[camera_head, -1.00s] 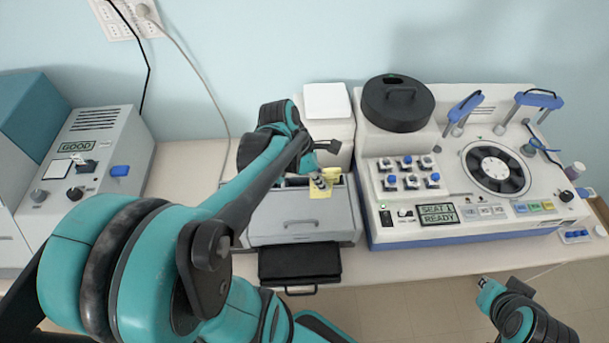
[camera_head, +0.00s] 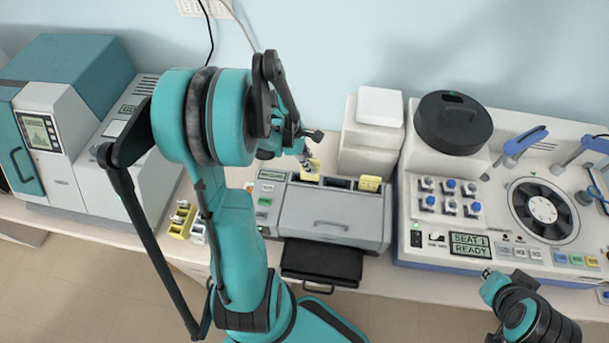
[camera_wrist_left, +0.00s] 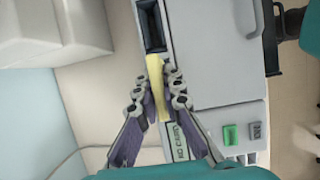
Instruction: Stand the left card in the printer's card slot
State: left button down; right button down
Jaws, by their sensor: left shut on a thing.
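My left gripper (camera_head: 306,160) is shut on a yellow card (camera_head: 311,171) above the left part of the grey printer's (camera_head: 332,215) top. The left wrist view shows the yellow card (camera_wrist_left: 157,88) pinched between the fingers (camera_wrist_left: 157,82), beside the end of a dark slot (camera_wrist_left: 151,25). I cannot tell whether its lower edge is inside an opening. A second yellow card (camera_head: 370,183) stands at the right of the printer's top, with a dark opening (camera_head: 340,182) between the two. My right gripper (camera_head: 487,273) is low at the right, away from the printer; its jaws are too small to read.
A black tray (camera_head: 322,262) projects from the printer's front. Yellow and white pieces (camera_head: 182,222) stand on the table at the left. A white box (camera_head: 372,130) stands behind the printer, and a large machine with a black lid (camera_head: 452,123) is close on its right.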

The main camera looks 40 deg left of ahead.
aim_at(305, 178)
pick_arm(q)
jog(key=shift+s+a+f, duration=0.2)
jog(key=shift+a+f, duration=0.3)
jog(key=shift+a, duration=0.25)
notch_tip(305, 178, down, 4)
jog(key=b, duration=0.3)
jog(key=shift+f, duration=0.15)
jog(key=c, duration=1.7)
grip_release()
